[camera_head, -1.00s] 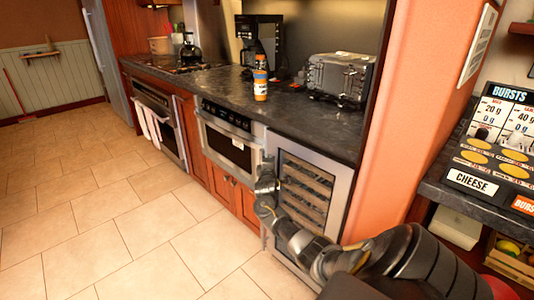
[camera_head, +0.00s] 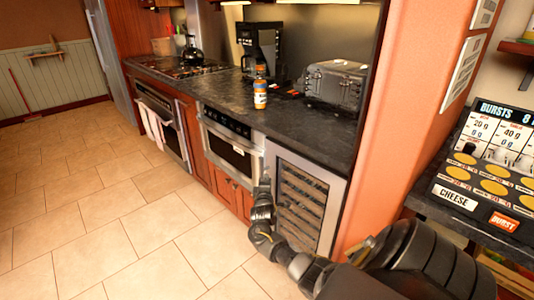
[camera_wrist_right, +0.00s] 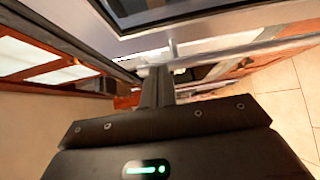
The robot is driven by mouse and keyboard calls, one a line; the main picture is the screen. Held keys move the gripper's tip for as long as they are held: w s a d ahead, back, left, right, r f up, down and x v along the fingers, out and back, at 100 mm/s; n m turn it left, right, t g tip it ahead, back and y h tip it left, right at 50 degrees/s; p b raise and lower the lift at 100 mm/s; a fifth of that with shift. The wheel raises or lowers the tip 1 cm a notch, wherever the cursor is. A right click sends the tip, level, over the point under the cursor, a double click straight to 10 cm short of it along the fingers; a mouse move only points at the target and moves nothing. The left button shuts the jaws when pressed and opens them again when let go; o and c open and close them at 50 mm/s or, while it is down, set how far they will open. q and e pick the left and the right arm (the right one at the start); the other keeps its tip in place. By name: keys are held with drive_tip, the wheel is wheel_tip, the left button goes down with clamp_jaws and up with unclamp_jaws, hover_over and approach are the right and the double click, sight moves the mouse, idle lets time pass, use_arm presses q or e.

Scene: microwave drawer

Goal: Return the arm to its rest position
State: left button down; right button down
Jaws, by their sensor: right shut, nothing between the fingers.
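My right arm comes in from the lower right in the head view. Its gripper (camera_head: 264,184) is by the lower right corner of the microwave drawer (camera_head: 230,153), near the front of the glass-doored wine cooler (camera_head: 303,205). In the right wrist view the fingers (camera_wrist_right: 157,84) are together and empty. They point toward a metal bar (camera_wrist_right: 215,45) and a dark glass front with a grey frame. I cannot tell whether they touch the bar. The drawer front looks flush with the cabinets. My left gripper is out of view.
The dark counter (camera_head: 315,130) holds a toaster (camera_head: 335,84), a coffee maker (camera_head: 259,48) and an orange-capped bottle (camera_head: 260,94). An orange wall (camera_head: 405,120) and a counter with a sign board (camera_head: 495,160) stand at the right. The tiled floor (camera_head: 100,200) at the left is clear.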

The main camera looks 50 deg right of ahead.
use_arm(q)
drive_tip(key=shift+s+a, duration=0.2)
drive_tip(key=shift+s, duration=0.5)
use_arm(e)
drive_tip(key=shift+s+a, duration=0.25)
drive_tip(key=shift+a, duration=0.15)
